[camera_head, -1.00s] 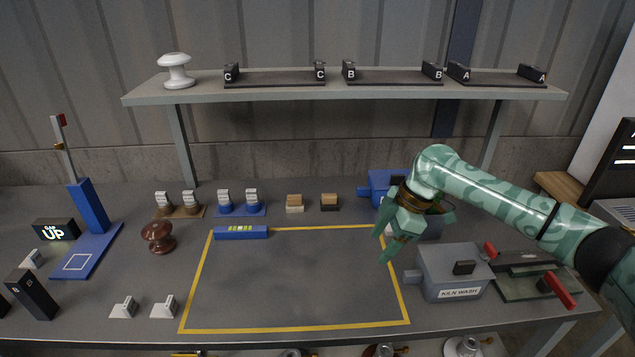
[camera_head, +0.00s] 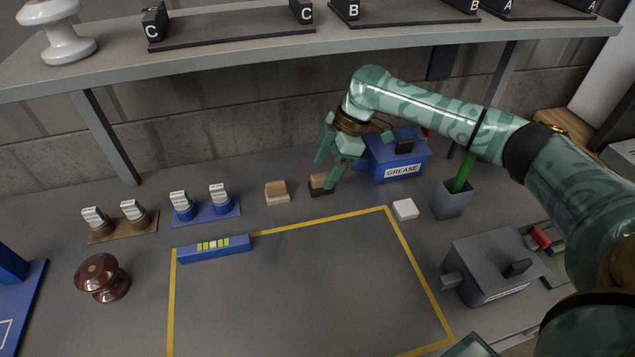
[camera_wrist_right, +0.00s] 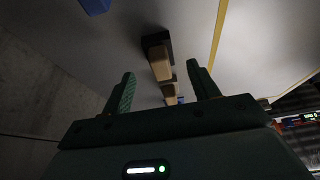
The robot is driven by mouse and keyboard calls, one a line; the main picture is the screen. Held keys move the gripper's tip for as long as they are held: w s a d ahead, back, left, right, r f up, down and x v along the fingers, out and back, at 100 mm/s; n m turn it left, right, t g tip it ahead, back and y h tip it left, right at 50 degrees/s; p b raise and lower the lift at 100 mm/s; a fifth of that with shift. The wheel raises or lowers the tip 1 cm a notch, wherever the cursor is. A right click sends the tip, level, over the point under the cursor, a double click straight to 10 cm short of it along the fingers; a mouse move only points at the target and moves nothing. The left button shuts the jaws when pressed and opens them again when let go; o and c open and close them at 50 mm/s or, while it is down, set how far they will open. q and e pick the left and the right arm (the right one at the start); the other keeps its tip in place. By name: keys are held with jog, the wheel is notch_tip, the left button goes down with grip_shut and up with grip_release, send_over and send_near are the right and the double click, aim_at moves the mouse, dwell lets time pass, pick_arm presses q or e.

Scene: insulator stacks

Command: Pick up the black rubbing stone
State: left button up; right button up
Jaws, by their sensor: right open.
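The black rubbing stone (camera_head: 320,188) is a small block with a tan top and a black base, standing on the bench behind the yellow-outlined area. In the right wrist view the stone (camera_wrist_right: 157,48) lies between and beyond the two open fingers (camera_wrist_right: 161,72); contact cannot be told. A similar block with a pale base (camera_head: 277,193) stands to its left. My left gripper is not in view.
A blue GREASE box (camera_head: 398,160) stands close to the right of my gripper. A white block (camera_head: 405,209) and a grey holder (camera_head: 452,200) sit further right. A blue level (camera_head: 214,248) lies on the yellow outline's back edge. The shelf (camera_head: 240,48) overhangs behind. The outlined area is clear.

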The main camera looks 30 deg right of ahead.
aim_at(321, 176)
jog(key=b+x, duration=0.2)
jog(key=x, duration=0.2)
jog(key=shift+f, duration=0.25)
jog(key=shift+s+r, duration=0.1)
jog(key=shift+r, duration=0.1)
jog(key=c, duration=1.1)
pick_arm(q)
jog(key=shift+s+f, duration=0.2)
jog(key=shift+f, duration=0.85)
pick_arm(e)
jog(key=shift+c, duration=0.2)
